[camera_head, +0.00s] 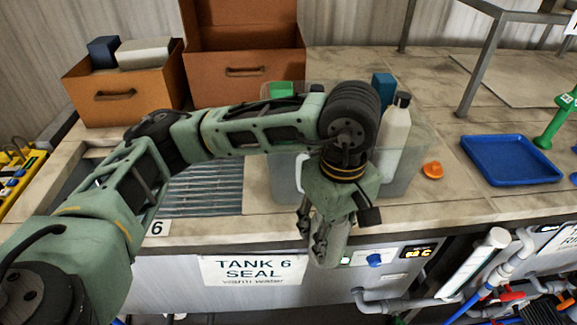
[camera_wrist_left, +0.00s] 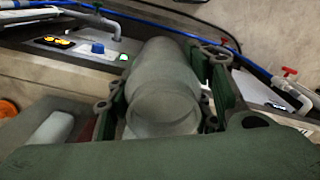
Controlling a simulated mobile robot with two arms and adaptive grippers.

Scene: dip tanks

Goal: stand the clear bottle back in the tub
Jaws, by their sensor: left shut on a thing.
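My left gripper (camera_head: 325,222) hangs over the front edge of the counter. It is shut on the clear bottle (camera_head: 333,240), a pale grey translucent cylinder. In the left wrist view the bottle (camera_wrist_left: 165,95) lies between the two fingers of the left gripper (camera_wrist_left: 170,90). The clear tub (camera_head: 400,178) stands on the counter just behind the gripper, partly hidden by my left arm. A white bottle with a dark cap (camera_head: 393,135) stands in the tub, with a blue item (camera_head: 383,88) and a green item (camera_head: 283,89) behind the arm. My right gripper is not in view.
An orange cap (camera_head: 432,170) and a blue tray (camera_head: 510,160) lie right of the tub. A ribbed drain area (camera_head: 200,190) is on the left. Brown drawer boxes (camera_head: 125,90) stand at the back left. Pipes with valves (camera_head: 490,265) run below the counter edge.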

